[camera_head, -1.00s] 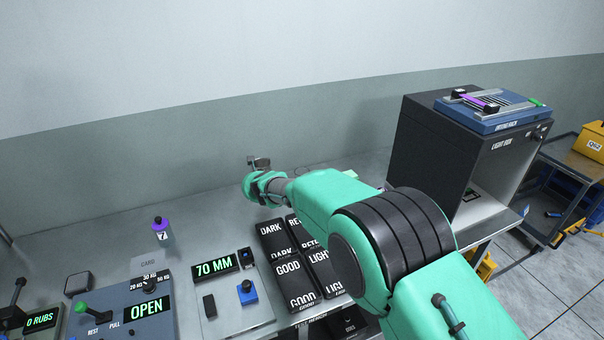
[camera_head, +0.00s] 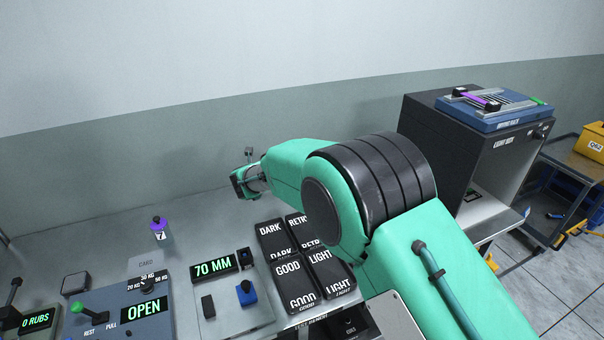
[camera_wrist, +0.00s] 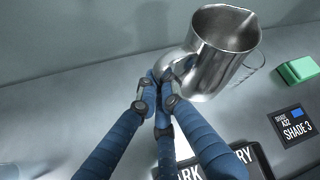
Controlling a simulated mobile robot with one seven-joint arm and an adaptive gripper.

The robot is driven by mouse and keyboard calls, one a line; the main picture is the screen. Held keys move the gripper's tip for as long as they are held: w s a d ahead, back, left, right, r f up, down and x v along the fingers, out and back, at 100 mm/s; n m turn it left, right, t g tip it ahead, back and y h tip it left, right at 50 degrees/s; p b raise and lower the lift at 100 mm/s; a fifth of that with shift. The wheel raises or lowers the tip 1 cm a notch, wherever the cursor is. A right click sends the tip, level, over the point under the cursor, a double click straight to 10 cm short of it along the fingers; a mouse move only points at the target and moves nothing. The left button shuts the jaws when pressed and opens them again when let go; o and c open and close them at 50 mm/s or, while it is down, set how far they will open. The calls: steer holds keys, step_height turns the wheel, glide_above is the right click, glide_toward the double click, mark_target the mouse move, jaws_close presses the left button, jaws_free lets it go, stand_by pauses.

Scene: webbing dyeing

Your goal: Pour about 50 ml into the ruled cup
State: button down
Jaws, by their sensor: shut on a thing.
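A shiny metal jug (camera_wrist: 215,50) shows at the top middle of the wrist view, with its handle towards my gripper (camera_wrist: 165,78). My gripper's blue fingers are shut on the jug's handle. The jug looks slightly tilted, and its contents cannot be made out. A faint clear outline (camera_wrist: 252,68) shows just right of the jug, which may be the ruled cup; its marks cannot be read. In the head view my wrist is over the back of the bench, and my arm hides the jug.
A green block (camera_wrist: 298,70) and a SHADE 3 card (camera_wrist: 294,125) lie right of the jug. Dark labelled tiles (camera_head: 288,270) lie on the bench near my arm. A light box (camera_head: 452,150) stands at the right.

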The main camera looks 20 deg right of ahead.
steer(key=shift+d+r+h, duration=0.1)
steer(key=shift+d+h, duration=0.05)
steer(key=shift+h, duration=0.25)
steer(key=shift+f, duration=4.25)
steer(key=shift+r, duration=0.15)
